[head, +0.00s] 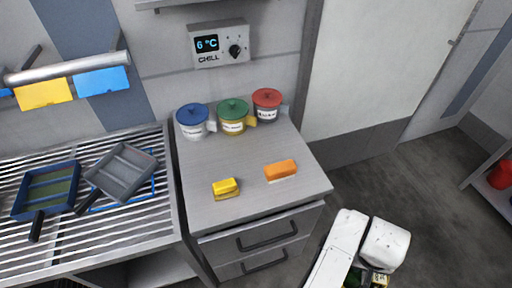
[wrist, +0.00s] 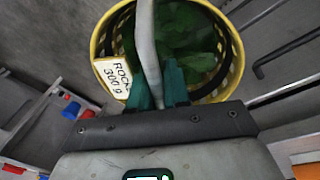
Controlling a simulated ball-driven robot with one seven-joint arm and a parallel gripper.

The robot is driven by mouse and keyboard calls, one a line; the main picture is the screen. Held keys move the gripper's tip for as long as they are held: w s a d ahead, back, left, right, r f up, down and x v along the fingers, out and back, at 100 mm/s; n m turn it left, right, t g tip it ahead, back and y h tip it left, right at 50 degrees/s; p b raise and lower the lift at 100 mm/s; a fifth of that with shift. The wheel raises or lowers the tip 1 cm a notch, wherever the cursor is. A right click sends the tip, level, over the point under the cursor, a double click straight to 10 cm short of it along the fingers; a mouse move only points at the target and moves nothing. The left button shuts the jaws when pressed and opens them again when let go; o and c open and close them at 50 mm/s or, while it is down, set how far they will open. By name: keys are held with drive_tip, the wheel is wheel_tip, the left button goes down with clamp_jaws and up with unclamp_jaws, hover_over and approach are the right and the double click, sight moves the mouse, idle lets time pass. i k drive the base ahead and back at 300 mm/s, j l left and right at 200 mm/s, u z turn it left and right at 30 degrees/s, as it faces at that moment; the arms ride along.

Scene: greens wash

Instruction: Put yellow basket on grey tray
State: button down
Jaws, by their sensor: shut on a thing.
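The yellow basket (wrist: 98,36) fills the top of the wrist view. It holds dark green leaves and carries a white label reading "ROCK" and "300 g". My gripper (wrist: 158,88) is shut on its pale grey handle, with teal fingers on either side. In the head view only a bit of the basket (head: 379,281) shows at the bottom edge, beside my white arm, over the floor right of the cabinet. The grey tray (head: 122,172) lies on the slatted steel rack at left, turned at an angle, its dark handle toward the front. It looks empty.
A blue tray (head: 48,190) lies left of the grey one on the rack (head: 90,240). The steel cabinet (head: 250,205) stands between, bearing a yellow block (head: 226,188), an orange block (head: 280,171) and three lidded pots (head: 233,117) at the back.

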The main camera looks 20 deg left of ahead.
sight(123, 170)
drive_tip(key=l+u, duration=0.2)
drive_tip(key=u, duration=0.15)
drive_tip(key=i+l+u, duration=0.1)
drive_tip(key=u, duration=0.2)
drive_tip(key=l+u, duration=0.35)
drive_tip(key=j, duration=0.1)
